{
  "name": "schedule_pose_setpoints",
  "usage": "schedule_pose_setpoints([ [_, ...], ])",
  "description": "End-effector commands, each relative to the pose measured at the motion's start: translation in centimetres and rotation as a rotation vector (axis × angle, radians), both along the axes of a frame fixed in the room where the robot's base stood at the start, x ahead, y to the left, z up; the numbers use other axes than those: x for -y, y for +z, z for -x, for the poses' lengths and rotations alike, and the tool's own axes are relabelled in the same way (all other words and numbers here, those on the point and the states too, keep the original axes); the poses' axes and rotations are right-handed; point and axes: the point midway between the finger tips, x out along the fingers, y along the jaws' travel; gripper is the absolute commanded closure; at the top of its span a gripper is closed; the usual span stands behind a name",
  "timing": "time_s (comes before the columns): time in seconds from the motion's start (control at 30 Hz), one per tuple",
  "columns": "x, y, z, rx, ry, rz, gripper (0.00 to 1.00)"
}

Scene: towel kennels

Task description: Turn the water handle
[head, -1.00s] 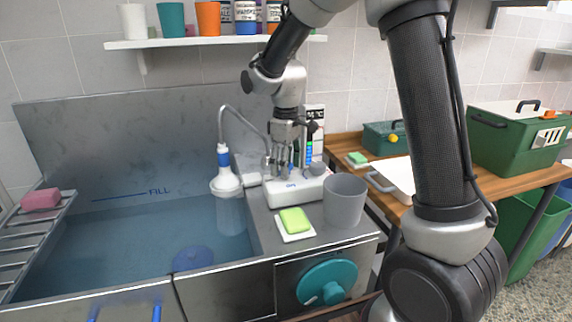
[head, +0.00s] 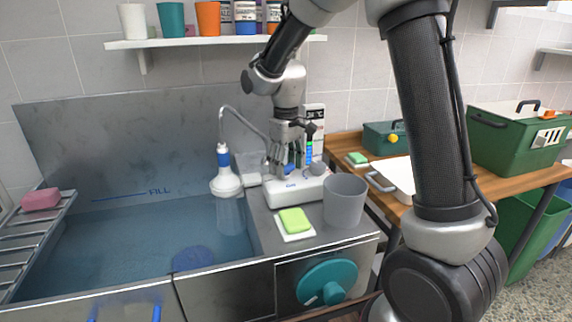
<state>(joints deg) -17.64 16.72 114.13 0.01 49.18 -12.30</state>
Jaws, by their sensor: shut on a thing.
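My gripper (head: 286,169) points down over the white tap base (head: 292,193) on the right counter of the tub. Its fingers are shut on the blue water handle (head: 290,169), which is mostly hidden between them. A spray head (head: 226,183) with a blue collar hangs from a curved hose over the tub's right side. A pale translucent column (head: 230,215) shows below it. The tub (head: 110,115) holds bluish water (head: 130,235), its surface just below the blue FILL line (head: 145,194).
A green sponge (head: 294,221) on a white dish and a grey cup (head: 345,200) stand in front of the tap base. A display panel (head: 315,135) stands behind the gripper. A shelf (head: 215,42) with cups is above. A wooden table (head: 350,142) is at right.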

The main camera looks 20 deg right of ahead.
Motion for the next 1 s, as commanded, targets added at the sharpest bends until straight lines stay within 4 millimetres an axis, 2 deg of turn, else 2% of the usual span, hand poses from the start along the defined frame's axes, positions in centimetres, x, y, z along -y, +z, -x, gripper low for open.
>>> schedule_pose_setpoints([
  [0.03,0.0,0.1,-0.1,0.002,0.001,0.0,0.39],
  [0.13,0.0,0.1,-0.1,0.002,0.001,0.0,0.21],
  [0.43,0.0,0.0,0.0,0.001,0.001,0.0,0.21],
  [0.57,0.0,0.7,-0.1,0.003,0.001,-0.001,0.21],
  [0.67,0.0,2.3,-0.1,0.005,0.001,-0.002,0.21],
  [1.0,0.0,9.6,-0.1,0.005,0.001,-0.002,0.21],
])
